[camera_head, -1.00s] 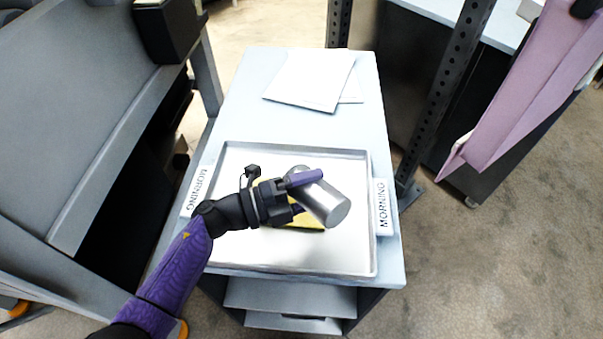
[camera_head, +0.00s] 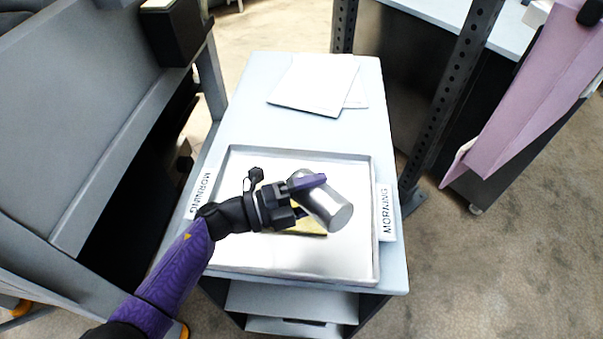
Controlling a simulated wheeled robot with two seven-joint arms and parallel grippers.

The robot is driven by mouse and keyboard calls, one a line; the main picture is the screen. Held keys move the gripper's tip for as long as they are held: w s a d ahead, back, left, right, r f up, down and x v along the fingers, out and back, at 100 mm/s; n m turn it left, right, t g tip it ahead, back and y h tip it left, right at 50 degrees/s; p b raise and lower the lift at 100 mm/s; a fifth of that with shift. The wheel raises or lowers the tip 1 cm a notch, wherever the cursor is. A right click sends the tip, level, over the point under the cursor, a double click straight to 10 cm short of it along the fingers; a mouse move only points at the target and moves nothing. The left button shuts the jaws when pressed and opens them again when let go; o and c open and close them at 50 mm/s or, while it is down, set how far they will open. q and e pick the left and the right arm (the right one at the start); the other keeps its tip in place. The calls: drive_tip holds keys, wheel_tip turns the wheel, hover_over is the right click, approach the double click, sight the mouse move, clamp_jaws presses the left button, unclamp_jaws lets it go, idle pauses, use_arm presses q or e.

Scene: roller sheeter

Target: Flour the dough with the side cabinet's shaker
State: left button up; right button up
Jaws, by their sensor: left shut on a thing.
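My left gripper (camera_head: 303,195) is shut on a silver metal shaker (camera_head: 326,208), a cylinder held tilted over the tray. The metal tray (camera_head: 375,255) lies on the light top of a side cabinet (camera_head: 240,105). Under the gripper and shaker a flat yellow piece (camera_head: 308,227) shows in the tray; most of it is hidden, and I cannot tell for sure that it is the dough. I cannot make out flour. My right gripper is not in view.
White sheets (camera_head: 316,84) lie at the cabinet's back. Labels reading MORNING flank the tray, at left (camera_head: 199,193) and right (camera_head: 384,212). A grey machine (camera_head: 90,110) stands at left. A dark perforated post (camera_head: 455,90) and pink cloth (camera_head: 530,95) are at right.

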use_arm(q)
drive_tip(key=shift+f, duration=0.1)
drive_tip(key=w+b, duration=0.1)
drive_tip(key=w+a+b, duration=0.2)
drive_tip(key=shift+w+a+f, duration=0.15)
drive_tip(key=shift+w+f, duration=0.05)
drive_tip(key=shift+f, duration=0.05)
drive_tip(key=shift+r, duration=0.35)
drive_tip(key=s+d+p, duration=0.2)
drive_tip(key=s+p, duration=0.1)
drive_tip(key=shift+s+d+r, duration=0.15)
drive_tip(key=shift+s, duration=0.1)
drive_tip(key=shift+w+a+f+b, duration=0.4)
drive_tip(key=shift+w+b, duration=0.3)
drive_tip(key=shift+b, duration=0.1)
drive_tip(key=shift+w+a, duration=0.25)
drive_tip(key=shift+w, duration=0.05)
drive_tip(key=shift+r, duration=0.2)
